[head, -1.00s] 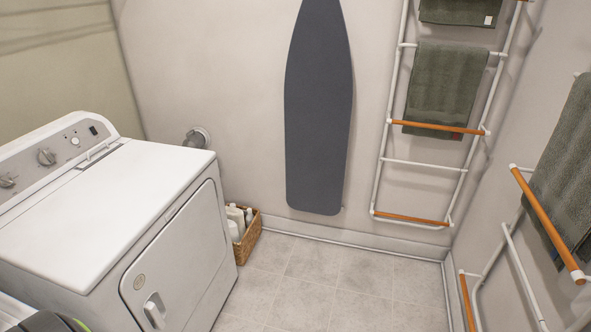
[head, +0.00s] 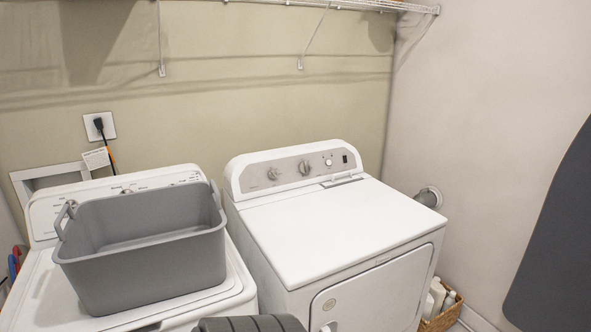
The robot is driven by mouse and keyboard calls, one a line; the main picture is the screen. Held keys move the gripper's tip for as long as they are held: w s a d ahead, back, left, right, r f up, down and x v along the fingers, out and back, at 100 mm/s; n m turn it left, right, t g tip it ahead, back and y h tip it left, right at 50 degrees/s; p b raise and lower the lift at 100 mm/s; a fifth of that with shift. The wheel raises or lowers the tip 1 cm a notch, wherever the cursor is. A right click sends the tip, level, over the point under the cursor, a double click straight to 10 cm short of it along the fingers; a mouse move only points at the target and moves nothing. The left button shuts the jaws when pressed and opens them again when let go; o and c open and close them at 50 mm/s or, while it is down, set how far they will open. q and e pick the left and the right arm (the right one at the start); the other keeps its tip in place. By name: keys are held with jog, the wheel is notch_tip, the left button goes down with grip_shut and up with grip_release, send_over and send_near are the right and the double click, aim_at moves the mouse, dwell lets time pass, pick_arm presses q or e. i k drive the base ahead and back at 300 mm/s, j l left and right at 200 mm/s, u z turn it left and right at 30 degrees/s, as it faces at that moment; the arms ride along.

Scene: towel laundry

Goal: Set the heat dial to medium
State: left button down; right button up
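The white dryer (head: 335,235) stands in the middle of the head view with its door facing front right. Its raised grey control panel (head: 290,171) runs along the back top edge. The panel carries a left dial (head: 272,174), a larger middle dial (head: 304,168), a small white round knob (head: 328,162) and a dark rectangle (head: 345,158). The labels are too small to read, so I cannot tell which one is the heat dial or where it points.
A washer (head: 218,300) stands left of the dryer, with a grey empty-looking tub (head: 150,275) on its lid. A wire shelf (head: 345,4) hangs above. A basket of bottles (head: 441,312) sits right of the dryer. The dryer's top is clear.

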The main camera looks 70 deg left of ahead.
aim_at(272, 174)
jog(key=u, duration=2.45)
jog(key=i+l, duration=0.1)
jog(key=l, duration=0.3)
jog(key=i+l+z, duration=0.1)
jog(key=l, duration=0.3)
jog(key=i+l, duration=0.15)
jog(key=l, duration=0.25)
jog(key=i+l+z, duration=0.1)
jog(key=l, duration=0.3)
